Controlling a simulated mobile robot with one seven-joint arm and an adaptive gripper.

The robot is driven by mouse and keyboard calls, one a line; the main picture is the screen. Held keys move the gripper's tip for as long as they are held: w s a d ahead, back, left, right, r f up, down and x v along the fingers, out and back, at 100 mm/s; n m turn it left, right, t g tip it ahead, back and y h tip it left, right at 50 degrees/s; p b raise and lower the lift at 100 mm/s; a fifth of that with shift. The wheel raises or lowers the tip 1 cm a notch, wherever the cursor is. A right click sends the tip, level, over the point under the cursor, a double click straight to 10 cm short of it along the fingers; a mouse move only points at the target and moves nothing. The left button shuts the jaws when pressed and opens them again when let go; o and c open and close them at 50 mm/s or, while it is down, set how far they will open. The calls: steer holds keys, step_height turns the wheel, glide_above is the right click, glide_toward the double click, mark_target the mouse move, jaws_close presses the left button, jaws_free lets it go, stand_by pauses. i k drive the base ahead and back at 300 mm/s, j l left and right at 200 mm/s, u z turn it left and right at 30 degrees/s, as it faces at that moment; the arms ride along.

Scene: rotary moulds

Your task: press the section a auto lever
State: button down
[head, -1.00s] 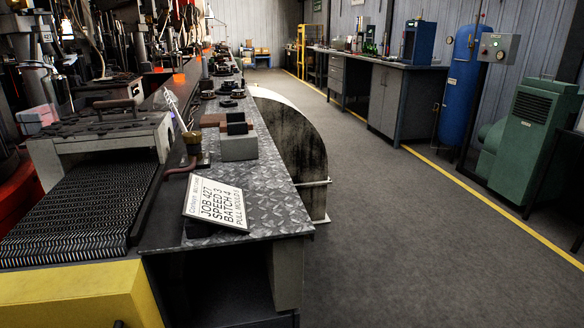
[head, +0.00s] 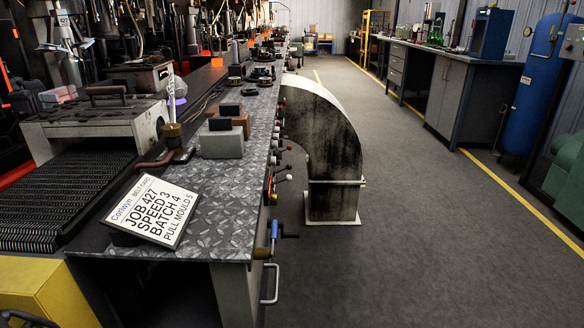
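A row of levers and knobs runs along the right side of the long metal-topped bench (head: 235,185). Near the front are a blue-handled lever (head: 274,230) and a black-knobbed handle (head: 290,236). Further back are a red lever (head: 268,190) and a white-knobbed lever (head: 288,178), with more small red and white knobs behind them. I cannot read any section label, so I cannot tell which one is the section A auto lever. My gripper is not in view.
A sign (head: 151,209) reading JOB 427 lies on the bench's front end. A curved grey duct (head: 335,150) stands on the floor close to the bench's right side. The floor (head: 420,230) is open to the right, up to a cabinet bench (head: 440,95) and a blue tank (head: 537,90).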

mark_target(290, 167)
steer(key=i+l, duration=0.1)
steer(key=l, duration=0.3)
steer(key=i+l, duration=0.1)
steer(key=l, duration=0.25)
steer(key=i+l, duration=0.15)
steer(key=l, duration=0.25)
steer(key=i+l, duration=0.1)
steer(key=l, duration=0.25)
steer(key=i+l, duration=0.4)
steer(key=i+l+u, duration=0.15)
steer(key=i+l, duration=0.25)
steer(key=i, duration=0.25)
steer(key=i+l, duration=0.15)
steer(key=i, duration=0.45)
